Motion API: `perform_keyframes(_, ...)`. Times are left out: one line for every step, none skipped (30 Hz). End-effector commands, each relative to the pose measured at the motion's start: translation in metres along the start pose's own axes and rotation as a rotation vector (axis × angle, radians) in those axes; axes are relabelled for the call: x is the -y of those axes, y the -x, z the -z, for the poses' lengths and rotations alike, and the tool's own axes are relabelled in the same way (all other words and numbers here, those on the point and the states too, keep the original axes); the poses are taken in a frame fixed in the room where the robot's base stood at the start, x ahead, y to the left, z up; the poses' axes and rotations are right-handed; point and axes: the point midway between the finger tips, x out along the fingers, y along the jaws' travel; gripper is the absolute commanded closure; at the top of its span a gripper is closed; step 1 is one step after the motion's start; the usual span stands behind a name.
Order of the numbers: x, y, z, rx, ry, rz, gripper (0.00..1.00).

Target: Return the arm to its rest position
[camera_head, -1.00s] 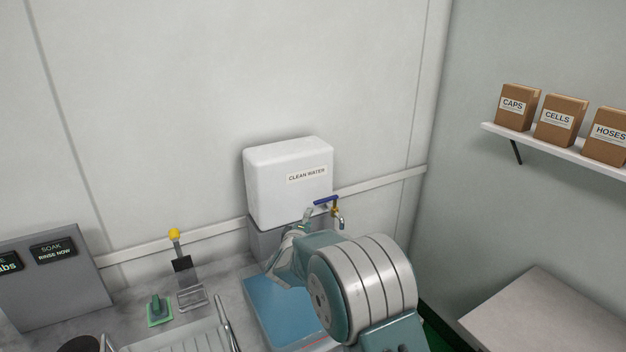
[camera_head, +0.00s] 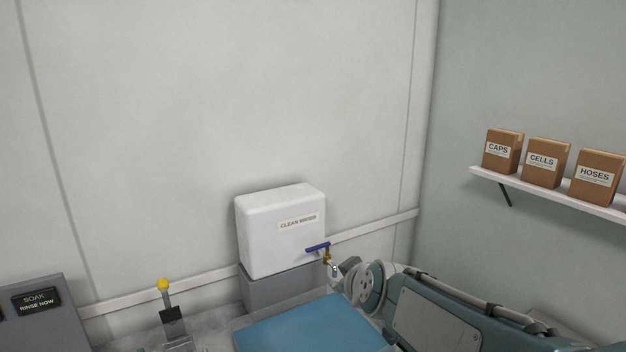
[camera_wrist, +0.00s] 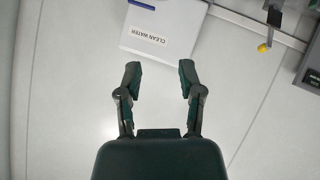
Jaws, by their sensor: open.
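My gripper (camera_wrist: 159,82) shows in the wrist view with its two dark fingers apart and nothing between them. Beyond the fingertips, the white clean water tank (camera_wrist: 165,27) appears upside down against the wall. In the head view my arm fills the lower right, with its links folded low beside the blue tray; my gripper is not visible there. The white clean water tank (camera_head: 280,232) stands on a grey block, with its blue-handled tap (camera_head: 319,247) just left of my arm.
A blue-surfaced tray (camera_head: 310,325) lies below the tank. A yellow-knobbed lever (camera_head: 164,285) and a grey panel reading SOAK RINSE NOW (camera_head: 40,310) are at left. A wall shelf (camera_head: 545,193) with CAPS, CELLS and HOSES boxes is at right. The upper wall is clear.

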Motion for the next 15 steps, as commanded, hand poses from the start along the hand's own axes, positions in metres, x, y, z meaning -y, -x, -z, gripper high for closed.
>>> perform_keyframes(0.001, 0.018, -0.010, 0.026, -0.040, 0.013, 0.51)
perform_keyframes(0.003, 0.026, -0.017, 0.046, -0.066, 0.022, 0.51)
perform_keyframes(0.005, 0.038, -0.026, 0.073, -0.101, 0.032, 0.51)
perform_keyframes(0.007, 0.047, -0.033, 0.094, -0.127, 0.039, 0.51)
perform_keyframes(0.008, 0.056, -0.041, 0.116, -0.153, 0.043, 0.51)
perform_keyframes(0.011, 0.067, -0.051, 0.147, -0.189, 0.049, 0.51)
perform_keyframes(0.013, 0.076, -0.059, 0.171, -0.215, 0.051, 0.51)
perform_keyframes(0.015, 0.085, -0.067, 0.194, -0.243, 0.052, 0.51)
perform_keyframes(0.018, 0.096, -0.078, 0.227, -0.279, 0.051, 0.51)
perform_keyframes(0.020, 0.104, -0.086, 0.252, -0.307, 0.048, 0.51)
perform_keyframes(0.023, 0.113, -0.095, 0.278, -0.334, 0.045, 0.51)
perform_keyframes(0.026, 0.124, -0.107, 0.312, -0.371, 0.039, 0.51)
perform_keyframes(0.029, 0.132, -0.116, 0.338, -0.401, 0.032, 0.51)
perform_keyframes(0.031, 0.140, -0.124, 0.364, -0.428, 0.024, 0.51)
perform_keyframes(0.035, 0.150, -0.135, 0.396, -0.463, 0.013, 0.51)
